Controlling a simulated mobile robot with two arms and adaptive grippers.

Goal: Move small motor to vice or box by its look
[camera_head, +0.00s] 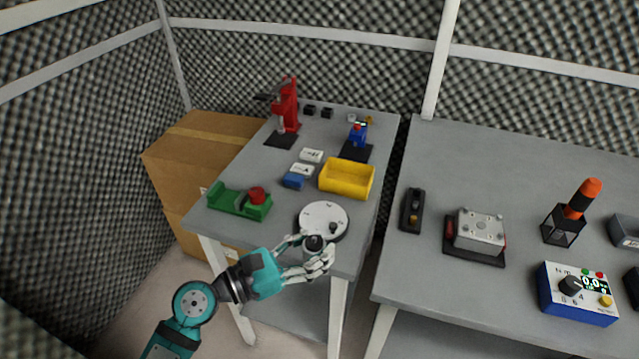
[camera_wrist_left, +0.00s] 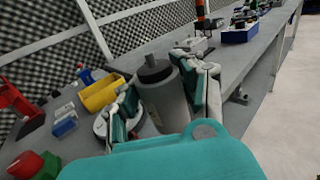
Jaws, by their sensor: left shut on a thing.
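The small motor (camera_wrist_left: 162,98) is a grey cylinder with a dark cap and a short shaft on top. My left gripper (camera_head: 312,258) is shut around it, with a finger on each side in the left wrist view. In the head view the motor (camera_head: 315,243) is partly hidden by the fingers, at the near edge of the left table beside a round white plate (camera_head: 322,216). A green vice-like fixture (camera_head: 232,202) with a red knob stands to the left. A yellow box (camera_head: 347,180), open and seemingly empty, stands behind the plate. My right gripper is not in view.
A blue block (camera_head: 294,181) and white labelled blocks (camera_head: 311,155) lie left of the yellow box. A red press (camera_head: 286,105) and a blue device (camera_head: 357,136) stand farther back. The right table (camera_head: 470,160) holds several tools, past a narrow gap.

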